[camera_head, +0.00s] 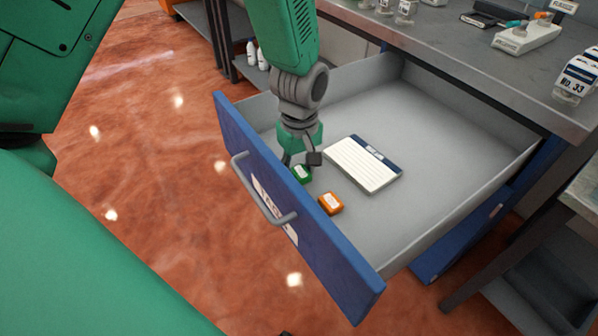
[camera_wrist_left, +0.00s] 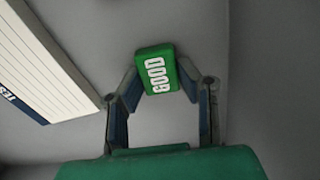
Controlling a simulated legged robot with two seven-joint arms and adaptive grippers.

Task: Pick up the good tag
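The good tag (camera_head: 302,173) is a small green block with a white label. It lies on the floor of the open drawer, near the blue front. My right gripper is not in view.
An orange tag (camera_head: 331,203) lies close by, towards the front right. A white card with a dark blue strip (camera_head: 361,165) lies behind the tags. The drawer's blue front (camera_head: 340,262) and grey walls surround them. A workbench (camera_head: 455,50) overhangs the back. The drawer's right side is bare.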

